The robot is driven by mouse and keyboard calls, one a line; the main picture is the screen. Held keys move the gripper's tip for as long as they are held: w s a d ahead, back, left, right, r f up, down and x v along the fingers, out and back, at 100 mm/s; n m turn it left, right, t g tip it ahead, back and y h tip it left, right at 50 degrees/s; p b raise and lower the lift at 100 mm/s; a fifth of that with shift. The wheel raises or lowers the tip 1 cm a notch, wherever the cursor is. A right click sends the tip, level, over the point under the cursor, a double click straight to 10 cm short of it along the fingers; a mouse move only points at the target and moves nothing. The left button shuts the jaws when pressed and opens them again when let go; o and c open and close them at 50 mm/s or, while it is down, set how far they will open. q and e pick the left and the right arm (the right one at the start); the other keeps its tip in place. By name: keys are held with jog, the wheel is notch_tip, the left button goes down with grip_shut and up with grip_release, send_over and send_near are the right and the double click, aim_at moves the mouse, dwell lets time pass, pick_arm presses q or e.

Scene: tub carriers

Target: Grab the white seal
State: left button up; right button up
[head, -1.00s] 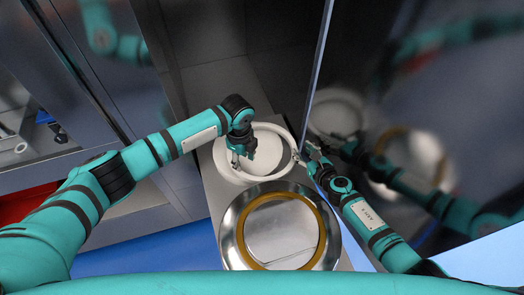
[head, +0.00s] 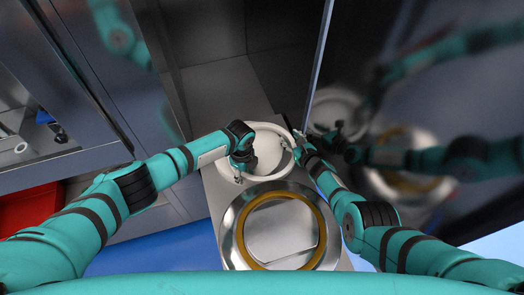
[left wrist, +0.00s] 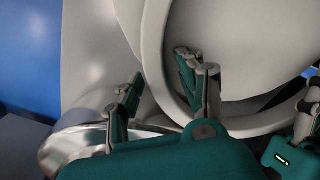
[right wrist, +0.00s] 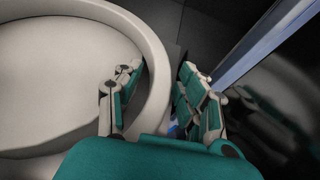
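The white seal (head: 287,134) is a pale ring around a round whitish surface on the grey counter in the head view. My left gripper (head: 241,174) is at the ring's near left side. In the left wrist view its open fingers (left wrist: 160,88) stand either side of the white rim (left wrist: 152,62). My right gripper (head: 299,151) is at the ring's right side. In the right wrist view its open fingers (right wrist: 156,95) straddle the curved white band (right wrist: 157,62), with gaps showing. Whether any fingertip touches the ring is unclear.
A shiny metal tub (head: 232,225) with a yellow ring (head: 245,223) stands just nearer than the seal. A dark glossy panel (head: 400,60) rises close to the right arm and reflects the scene. A red bin (head: 28,210) and cabinets are at left.

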dwell(0.3)
pick_arm(q)
grip_shut()
pick_arm(e)
grip_shut()
